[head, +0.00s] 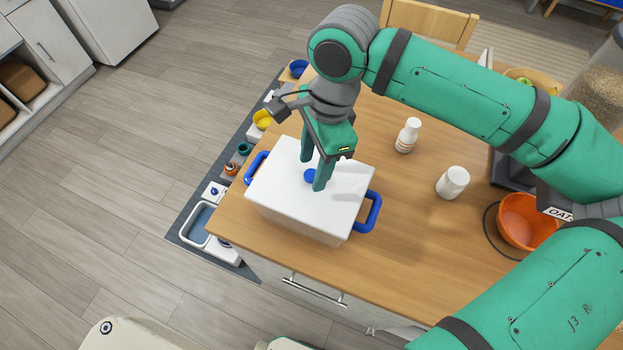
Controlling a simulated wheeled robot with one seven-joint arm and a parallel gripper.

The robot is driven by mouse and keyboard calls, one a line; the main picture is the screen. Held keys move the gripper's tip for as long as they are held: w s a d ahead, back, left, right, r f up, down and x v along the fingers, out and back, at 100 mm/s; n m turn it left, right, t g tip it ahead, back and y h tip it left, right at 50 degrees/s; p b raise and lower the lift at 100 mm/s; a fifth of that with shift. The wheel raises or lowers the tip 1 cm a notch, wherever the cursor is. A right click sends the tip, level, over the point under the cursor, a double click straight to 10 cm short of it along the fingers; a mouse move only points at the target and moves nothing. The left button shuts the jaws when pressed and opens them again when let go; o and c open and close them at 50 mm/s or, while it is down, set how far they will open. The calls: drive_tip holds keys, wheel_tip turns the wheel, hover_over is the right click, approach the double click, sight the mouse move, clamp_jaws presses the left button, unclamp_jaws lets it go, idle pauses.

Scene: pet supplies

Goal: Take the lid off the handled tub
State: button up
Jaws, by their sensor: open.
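The handled tub (300,229) is a white box with blue handles at its left and right ends, standing on the wooden table near its front left edge. Its flat white lid (277,192) sits on top, with a round blue knob (310,176) in the middle. My gripper (314,174) is over the lid, pointing down, with its green fingers apart on either side of the knob. I cannot tell whether the fingers touch the knob or the lid. The inside of the tub is hidden by the lid.
Two white bottles (408,135) (453,182) stand right of the tub on the table (370,267). An orange bowl (527,221) is farther right beneath my arm. A grey mat (187,232) with several small items and a blue-lined tray (196,222) lies left of the table.

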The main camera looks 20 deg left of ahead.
drive_tip(key=shift+s+a+f, duration=0.1)
drive_tip(key=shift+f, duration=0.6)
clamp_jaws()
drive_tip(key=shift+r, duration=0.1)
